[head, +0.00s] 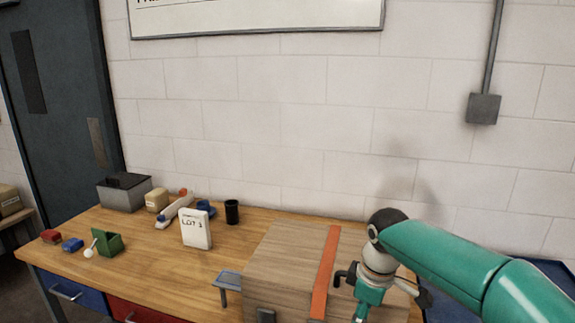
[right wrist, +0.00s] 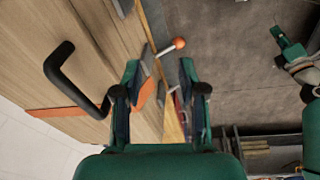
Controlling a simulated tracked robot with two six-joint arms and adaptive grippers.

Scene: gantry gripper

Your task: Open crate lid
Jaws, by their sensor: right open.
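The wooden crate (head: 280,262) stands on the bench at the lower right of the head view, its lid lying shut. An orange band (head: 326,270) crosses the lid. A black bar handle (head: 344,273) is on the lid right of the band; it shows large in the right wrist view (right wrist: 62,82). In that view an orange-knobbed lever (right wrist: 178,44) sticks out at the crate's front edge. My right gripper (right wrist: 160,72) is open and empty above the crate's front edge, apart from the handle. In the head view my right arm partly hides the crate.
A small grey stand (head: 228,277) is left of the crate. A white LOT card (head: 195,229), black cup (head: 232,212), green bin (head: 107,242) and grey box (head: 124,192) stand further left. The wall is behind the bench. Bare bench lies between card and crate.

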